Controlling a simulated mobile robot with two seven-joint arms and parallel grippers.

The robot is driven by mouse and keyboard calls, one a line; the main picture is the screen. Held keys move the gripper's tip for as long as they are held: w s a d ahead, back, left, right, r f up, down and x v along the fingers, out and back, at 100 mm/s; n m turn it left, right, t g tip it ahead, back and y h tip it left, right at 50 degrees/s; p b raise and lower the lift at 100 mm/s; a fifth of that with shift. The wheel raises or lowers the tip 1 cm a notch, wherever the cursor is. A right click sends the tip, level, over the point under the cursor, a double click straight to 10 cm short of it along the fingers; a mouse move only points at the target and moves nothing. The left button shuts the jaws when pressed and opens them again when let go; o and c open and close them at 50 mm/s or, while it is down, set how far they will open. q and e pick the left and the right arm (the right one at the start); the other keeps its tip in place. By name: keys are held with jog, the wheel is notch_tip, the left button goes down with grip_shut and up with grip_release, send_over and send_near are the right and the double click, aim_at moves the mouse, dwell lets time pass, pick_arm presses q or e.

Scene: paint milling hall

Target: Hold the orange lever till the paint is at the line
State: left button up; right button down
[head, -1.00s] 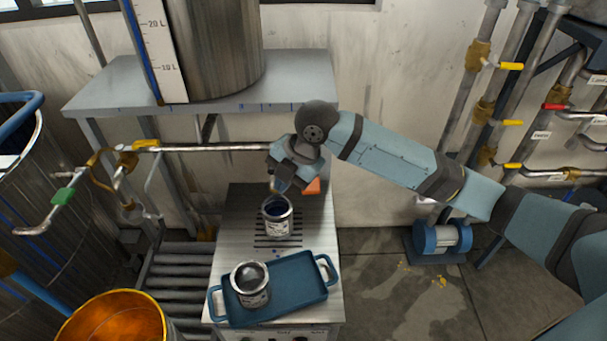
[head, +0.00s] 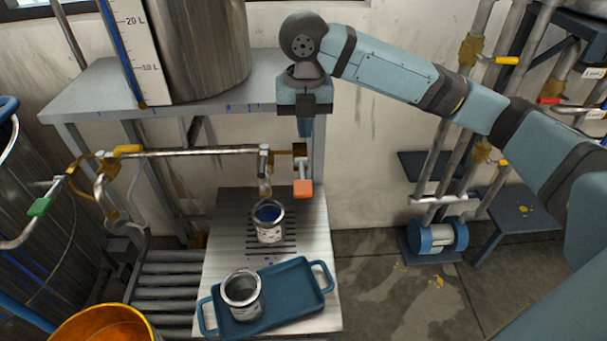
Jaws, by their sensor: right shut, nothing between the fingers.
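The orange lever (head: 303,189) hangs below the brass valve at the right end of the horizontal pipe, its orange end lowermost. My right gripper (head: 305,127) is above the lever, pointing down, shut and empty, and apart from it. A can (head: 269,232) stands upright on the slotted stand under the spout (head: 264,182). Dark blue paint (head: 268,214) shows inside it, below the rim. I cannot make out the line in the can. No stream of paint is visible under the spout. My left gripper is not in view.
A blue tray (head: 290,296) on the stand's front holds a second can (head: 243,305). A large tank (head: 200,45) with a litre scale stands on the grey table (head: 85,100). An orange bucket (head: 105,325) is at the lower left. Valve pipes stand at the right.

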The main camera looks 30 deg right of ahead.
aim_at(305, 190)
notch_tip(305, 190, down, 14)
jog(key=shift+f+p, duration=0.1)
jog(key=shift+p, duration=0.2)
dwell(0.4)
jog(key=shift+s+a+f+t+h+p, duration=0.1)
jog(key=shift+s+f+t+h+p, duration=0.15)
jog(key=shift+f+t+h+p, duration=0.4)
jog(key=shift+s+f+t+p, duration=0.15)
jog(key=shift+f+t+p, duration=0.45)
jog(key=shift+t+p, duration=0.2)
jog(key=shift+f+t+p, duration=0.2)
jog(key=shift+t+p, duration=0.05)
jog(key=shift+p, duration=0.25)
jog(key=shift+f+p, duration=0.3)
jog(key=shift+f, duration=0.35)
jog(key=shift+a+f, duration=0.1)
jog(key=shift+s+f, duration=0.1)
jog(key=shift+s, duration=0.05)
